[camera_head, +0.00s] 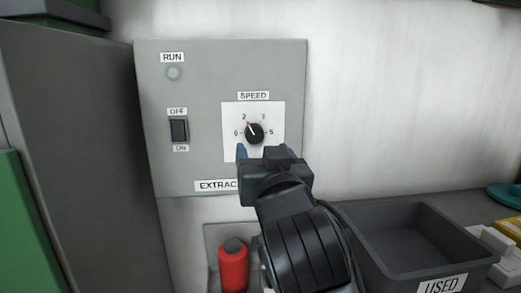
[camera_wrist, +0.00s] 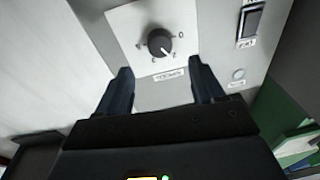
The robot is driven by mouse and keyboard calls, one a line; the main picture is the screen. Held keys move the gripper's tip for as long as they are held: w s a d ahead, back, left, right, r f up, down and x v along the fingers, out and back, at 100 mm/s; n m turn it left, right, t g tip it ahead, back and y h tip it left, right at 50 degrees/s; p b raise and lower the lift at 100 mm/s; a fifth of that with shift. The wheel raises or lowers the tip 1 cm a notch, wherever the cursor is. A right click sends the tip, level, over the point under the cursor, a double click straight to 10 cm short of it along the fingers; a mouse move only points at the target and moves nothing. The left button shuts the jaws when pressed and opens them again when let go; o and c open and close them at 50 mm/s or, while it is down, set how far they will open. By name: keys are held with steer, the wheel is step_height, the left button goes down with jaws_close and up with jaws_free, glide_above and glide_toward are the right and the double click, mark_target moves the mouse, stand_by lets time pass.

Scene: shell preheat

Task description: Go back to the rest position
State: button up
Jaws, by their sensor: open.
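My gripper (camera_head: 264,152) is in front of the grey extractor panel (camera_head: 200,80), just below the black speed knob (camera_head: 255,133) in the head view. In the wrist view my gripper (camera_wrist: 162,86) is open, with its two blue-black fingers apart and nothing between them. The knob (camera_wrist: 160,42) shows beyond the fingertips, apart from them. Its pointer is near 2 on the dial in the head view. A black OFF/ON switch (camera_head: 179,130) is at the panel's left, below an unlit grey RUN lamp (camera_head: 174,73). Part of the panel's lower label is hidden behind my gripper.
A dark bin labelled USED (camera_head: 385,217) stands at the lower right. A red bottle (camera_head: 233,268) stands below the panel, close to my arm. A grey cabinet side (camera_head: 80,150) and a green object (camera_head: 28,230) are at the left. The wall right of the panel is clear.

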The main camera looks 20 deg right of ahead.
steer(key=shift+s, duration=0.1)
stand_by(0.4)
steer(key=s+d+f+n+g+y+p, duration=0.15)
steer(key=s+f+n+y, duration=0.35)
steer(key=s+f, duration=1.4)
steer(key=s+f+m+g+p, duration=0.1)
steer(key=s+g+p, duration=0.1)
steer(key=s, duration=2.1)
steer(key=shift+s+f+p, duration=0.15)
steer(key=shift+f+p, duration=0.05)
steer(key=shift+p, duration=0.1)
steer(key=shift+d, duration=0.1)
steer(key=shift+c, duration=0.5)
